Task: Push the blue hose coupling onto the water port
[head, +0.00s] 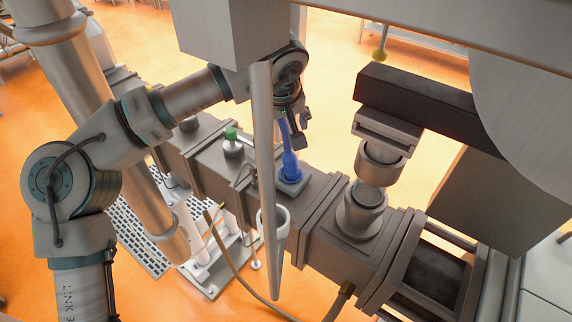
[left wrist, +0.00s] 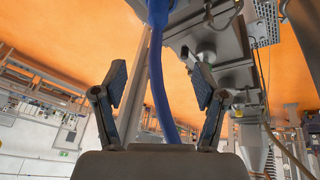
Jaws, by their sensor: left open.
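The blue hose coupling (head: 290,163) stands upright on the machine's top, at the centre of the head view. In the left wrist view the hose (left wrist: 161,88) runs between my spread left fingers (left wrist: 160,88), and a thicker blue part (left wrist: 158,12) is cut by the top edge. My right gripper is not in view.
A grey upright bar (head: 264,150) stands just left of the coupling in the head view. A green-capped fitting (head: 232,143) sits further left on the machine barrel. A large metal cylinder (head: 361,210) and a dark beam (head: 415,95) stand to the right.

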